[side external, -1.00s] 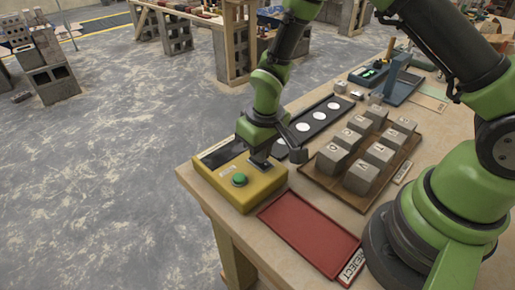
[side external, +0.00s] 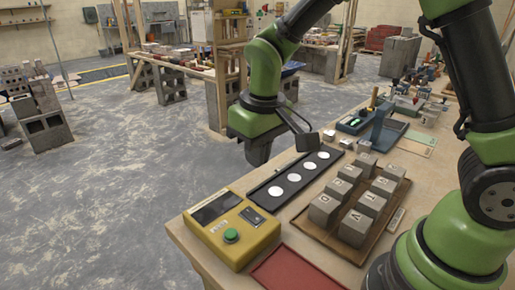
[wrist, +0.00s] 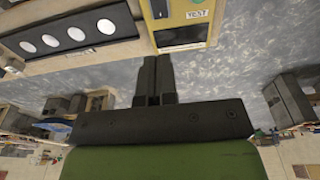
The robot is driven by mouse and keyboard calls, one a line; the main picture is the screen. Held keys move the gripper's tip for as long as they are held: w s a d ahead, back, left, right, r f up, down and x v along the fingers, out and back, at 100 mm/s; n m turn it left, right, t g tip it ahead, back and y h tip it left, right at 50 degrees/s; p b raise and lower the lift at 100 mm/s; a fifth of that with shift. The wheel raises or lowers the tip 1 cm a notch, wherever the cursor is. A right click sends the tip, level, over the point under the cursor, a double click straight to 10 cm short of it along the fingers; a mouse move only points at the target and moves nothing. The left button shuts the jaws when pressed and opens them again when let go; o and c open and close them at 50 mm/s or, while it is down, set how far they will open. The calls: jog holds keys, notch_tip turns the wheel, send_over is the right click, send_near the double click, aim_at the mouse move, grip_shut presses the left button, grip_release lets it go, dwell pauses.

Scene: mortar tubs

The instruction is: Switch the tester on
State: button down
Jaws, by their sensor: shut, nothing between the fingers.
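The tester is a yellow box (side external: 262,240) at the near left table corner in the side view. It has a dark, blank-looking screen (side external: 216,208), a green round button (side external: 231,236) and a small dark switch plate (side external: 252,216); the switch's position is too small to tell. In the wrist view, part of the yellow box (wrist: 161,30) shows at the top with its dark screen (wrist: 181,33) and a TEST label (wrist: 198,14). My gripper (side external: 258,160) is raised behind the tester, apart from it. In the wrist view, its fingers (wrist: 155,62) are together and empty.
A black strip with white discs (side external: 262,199) lies behind the tester. Several grey cubes (side external: 360,226) stand on a brown tray (side external: 307,229) to its right. A red tray (side external: 290,270) lies at the front. Open floor lies left of the table.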

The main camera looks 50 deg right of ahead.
aim_at(246, 210)
jog(key=shift+r, duration=0.4)
jog(key=shift+w+f, duration=0.1)
jog(key=shift+w, duration=0.5)
jog(key=shift+f, duration=0.1)
jog(key=f, duration=0.4)
jog(key=w+f, duration=0.1)
jog(key=f, duration=0.7)
jog(key=shift+w+f, duration=0.35)
jog(key=shift+f, duration=0.55)
jog(key=shift+f, duration=0.1)
